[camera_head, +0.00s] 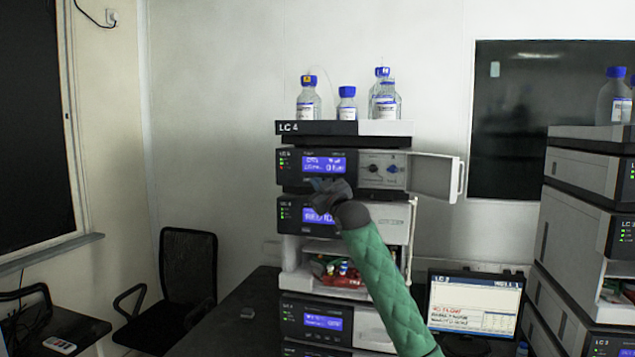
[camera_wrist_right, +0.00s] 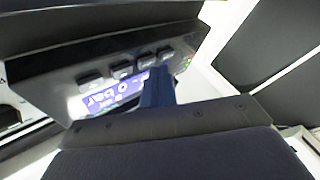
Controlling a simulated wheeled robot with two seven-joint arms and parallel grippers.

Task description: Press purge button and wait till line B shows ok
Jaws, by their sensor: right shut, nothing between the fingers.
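The LC 4 stack (camera_head: 316,128) stands in the middle of the head view. Its upper module has a lit blue display (camera_head: 325,164), status lights on the left including a red one, and an open door (camera_head: 434,177) on the right, exposing a black and a blue knob. My right gripper (camera_head: 322,190) is shut and empty in front of this module's lower edge. In the wrist view, its dark fingers (camera_wrist_right: 157,85) are at a row of dark buttons (camera_wrist_right: 120,72) beside the display (camera_wrist_right: 112,97). Contact and button labels cannot be made out. My left gripper is out of view.
Blue-capped bottles (camera_head: 385,100) stand on top of the stack. A lower bay holds bottles or vials (camera_head: 338,270). A monitor (camera_head: 474,303) stands right of the stack, and another stack (camera_head: 580,220) is at far right. A black chair (camera_head: 187,262) is at left.

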